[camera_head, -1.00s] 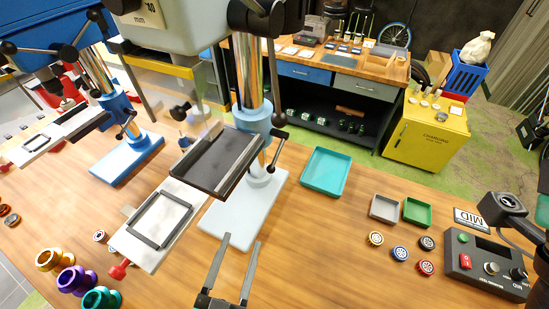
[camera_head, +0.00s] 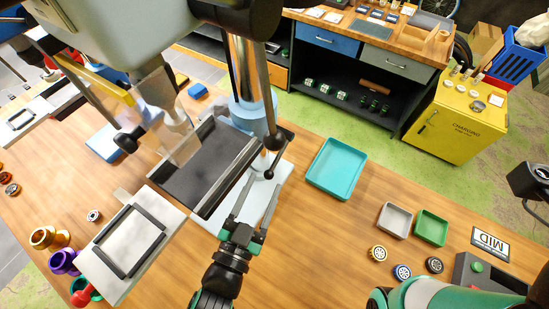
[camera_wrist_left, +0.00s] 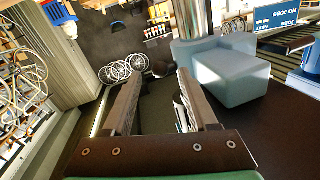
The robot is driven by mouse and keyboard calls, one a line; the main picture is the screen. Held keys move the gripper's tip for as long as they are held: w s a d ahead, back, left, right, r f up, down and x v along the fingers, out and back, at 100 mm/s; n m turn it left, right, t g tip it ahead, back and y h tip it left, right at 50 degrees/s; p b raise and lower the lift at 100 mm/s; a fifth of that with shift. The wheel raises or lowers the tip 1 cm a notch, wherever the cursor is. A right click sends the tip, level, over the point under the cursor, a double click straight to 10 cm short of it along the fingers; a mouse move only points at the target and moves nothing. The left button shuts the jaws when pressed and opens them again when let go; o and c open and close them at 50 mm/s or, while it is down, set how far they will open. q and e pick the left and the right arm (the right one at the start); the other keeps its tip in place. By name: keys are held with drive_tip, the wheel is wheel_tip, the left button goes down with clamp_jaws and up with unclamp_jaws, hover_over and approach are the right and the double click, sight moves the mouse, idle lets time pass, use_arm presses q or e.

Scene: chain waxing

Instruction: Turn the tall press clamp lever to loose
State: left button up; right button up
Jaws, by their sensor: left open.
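The tall press is pale grey with a shiny column (camera_head: 243,70) and a light blue collar (camera_head: 252,118). Its clamp lever (camera_head: 277,156) sits on the right side of the collar, a thin tilted rod with dark knobs. My left gripper (camera_head: 260,188) is open and empty, its fingers pointing up towards the lever's lower end. In the left wrist view the open fingers (camera_wrist_left: 158,82) frame a dark round knob (camera_wrist_left: 160,68), with the light blue collar block (camera_wrist_left: 225,70) to the right. I cannot tell whether the fingers touch the lever.
The press's dark table (camera_head: 205,172) lies left of my left gripper. A teal tray (camera_head: 336,168), a grey tray (camera_head: 395,219) and a green tray (camera_head: 431,227) lie to the right. Bare wood is free between my left gripper and the small wheels.

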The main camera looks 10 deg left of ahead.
sight(271, 170)
use_arm(q)
drive_tip(key=w, duration=0.2)
drive_tip(key=w+d, duration=0.1)
drive_tip(key=w, duration=0.4)
drive_tip(key=shift+w+d, duration=0.1)
drive_tip(key=shift+d, duration=0.05)
clamp_jaws()
idle(1.1)
